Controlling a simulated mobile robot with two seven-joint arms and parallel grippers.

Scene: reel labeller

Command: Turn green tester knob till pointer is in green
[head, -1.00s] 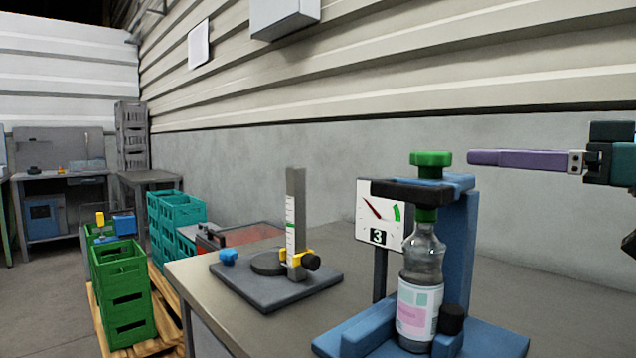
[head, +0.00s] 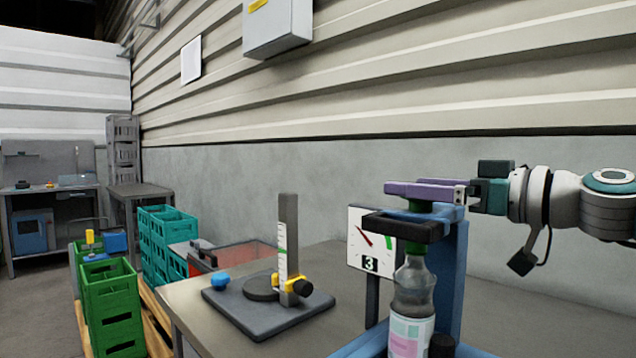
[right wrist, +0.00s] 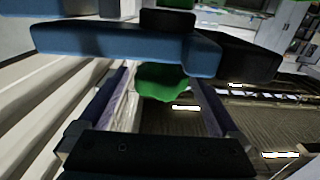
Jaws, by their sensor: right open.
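The tester (head: 458,262) is a blue stand with a dark clamp arm over a clear bottle (head: 412,290) with a pink and white label. Its white dial (head: 359,222), marked 3, has a red-and-dark pointer (head: 363,240) leaning up and left, outside the green band (head: 391,243) at the right. My right gripper (head: 400,187) is open, level, at the top of the tester. In the right wrist view the green knob (right wrist: 163,82) shows between the spread fingers, partly behind a blue bar. My left gripper is out of view.
A height gauge on a dark plate (head: 262,318) stands on the bench (head: 185,298) left of the tester. Green crates (head: 112,310) and teal crates (head: 168,235) stand left of the bench. The corrugated wall (head: 480,70) is behind.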

